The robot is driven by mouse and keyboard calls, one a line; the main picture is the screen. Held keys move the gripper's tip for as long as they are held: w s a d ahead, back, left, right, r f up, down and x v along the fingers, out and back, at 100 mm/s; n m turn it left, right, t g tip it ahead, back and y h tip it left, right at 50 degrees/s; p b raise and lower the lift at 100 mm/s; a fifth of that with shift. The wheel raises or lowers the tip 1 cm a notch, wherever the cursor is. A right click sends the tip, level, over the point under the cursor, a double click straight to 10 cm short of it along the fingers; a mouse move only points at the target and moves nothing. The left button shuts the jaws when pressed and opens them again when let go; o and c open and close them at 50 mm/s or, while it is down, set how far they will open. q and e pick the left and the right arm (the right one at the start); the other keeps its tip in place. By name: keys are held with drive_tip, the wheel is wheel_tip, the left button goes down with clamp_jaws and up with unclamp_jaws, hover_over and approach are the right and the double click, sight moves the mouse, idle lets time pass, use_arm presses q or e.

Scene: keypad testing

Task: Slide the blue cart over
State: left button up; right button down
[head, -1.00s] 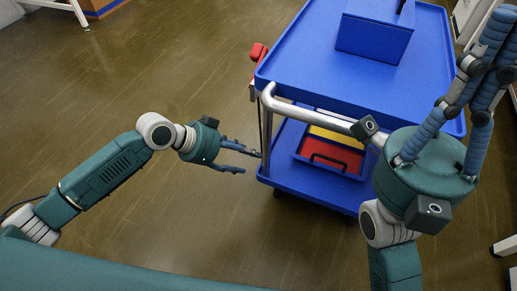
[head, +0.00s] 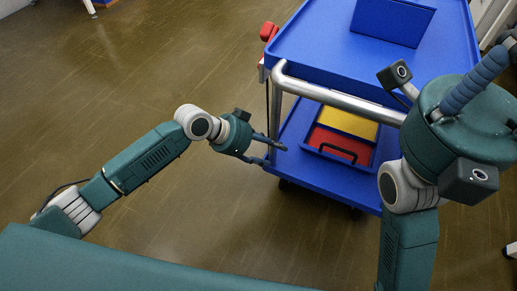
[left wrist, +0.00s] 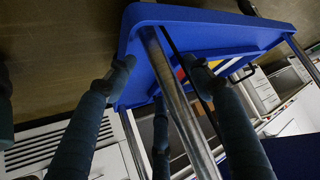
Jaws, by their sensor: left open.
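The blue cart (head: 375,50) stands at the upper right of the head view, with a silver push handle (head: 335,97) along its near side and a lower shelf (head: 350,182). My left gripper (head: 278,155) is open at the cart's near left corner, its fingers close to the upright below the handle. I cannot tell whether they touch it. In the left wrist view, the open fingers (left wrist: 165,75) reach toward a blue shelf (left wrist: 215,35) and a silver post (left wrist: 175,95). My right gripper (head: 492,82) is beside the handle's right end, its fingers partly cut off by the frame.
A blue box (head: 392,22) sits on the cart's top. A red part (head: 268,31) sticks out at the cart's left side. The brown floor (head: 130,80) left of the cart is clear.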

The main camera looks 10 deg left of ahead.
use_arm(q)
drive_tip(key=shift+b+x, duration=0.3)
drive_tip(key=shift+x, duration=0.65)
clamp_jaws()
